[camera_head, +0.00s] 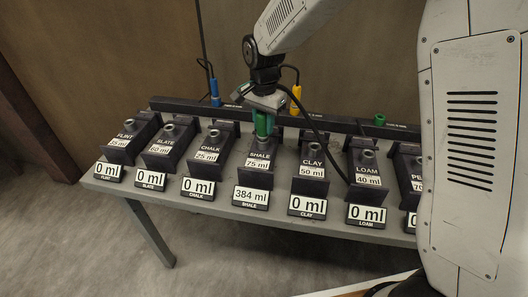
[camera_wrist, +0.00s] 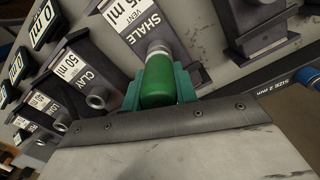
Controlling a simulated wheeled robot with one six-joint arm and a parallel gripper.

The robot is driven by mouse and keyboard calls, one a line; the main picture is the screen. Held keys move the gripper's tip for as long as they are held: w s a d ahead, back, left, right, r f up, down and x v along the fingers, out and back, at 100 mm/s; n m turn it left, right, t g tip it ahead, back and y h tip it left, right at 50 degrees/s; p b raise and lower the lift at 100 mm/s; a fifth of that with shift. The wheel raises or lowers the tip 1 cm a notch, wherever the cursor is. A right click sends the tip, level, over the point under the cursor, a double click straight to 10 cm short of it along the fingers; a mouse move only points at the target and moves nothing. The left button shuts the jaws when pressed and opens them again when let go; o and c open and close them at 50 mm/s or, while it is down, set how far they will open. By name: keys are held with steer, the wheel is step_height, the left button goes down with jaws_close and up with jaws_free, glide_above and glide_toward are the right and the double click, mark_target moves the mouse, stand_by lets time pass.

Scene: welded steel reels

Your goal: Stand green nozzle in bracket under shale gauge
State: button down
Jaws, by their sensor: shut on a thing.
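My gripper (camera_head: 263,118) is shut on the green nozzle (camera_wrist: 160,82), with a teal jaw on either side of it. In the head view the nozzle points down at the dark shale bracket (camera_head: 260,162), labelled SHALE 75 ml. In the wrist view a grey metal ring or tip (camera_wrist: 157,48) shows at the nozzle's far end, by the shale label. I cannot tell whether the nozzle's end is inside the bracket's socket. The shale gauge (camera_head: 252,197) at the table's front edge reads 384 ml.
Flint, slate (camera_head: 168,139) and chalk (camera_head: 211,145) brackets stand left; clay (camera_head: 312,162), loam (camera_head: 366,165) and another stand right. Readable neighbouring gauges show 0 ml. A blue nozzle (camera_head: 214,92), yellow nozzle (camera_head: 296,97) and green fitting (camera_head: 379,119) stand on the back rail. A dark hose crosses near clay.

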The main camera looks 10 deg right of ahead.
steer(key=shift+f, duration=0.35)
steer(key=c, duration=1)
jaws_free()
steer(key=shift+f, duration=0.1)
steer(key=shift+r, duration=5.05)
step_height(320, 180, up, 4)
steer(key=shift+r, duration=0.1)
steer(key=shift+s, duration=0.1)
steer(key=s, duration=0.4)
steer(key=s+d, duration=0.1)
steer(key=s, duration=0.2)
steer(key=s+d, duration=0.1)
steer(key=s, duration=0.3)
steer(key=shift+s, duration=0.3)
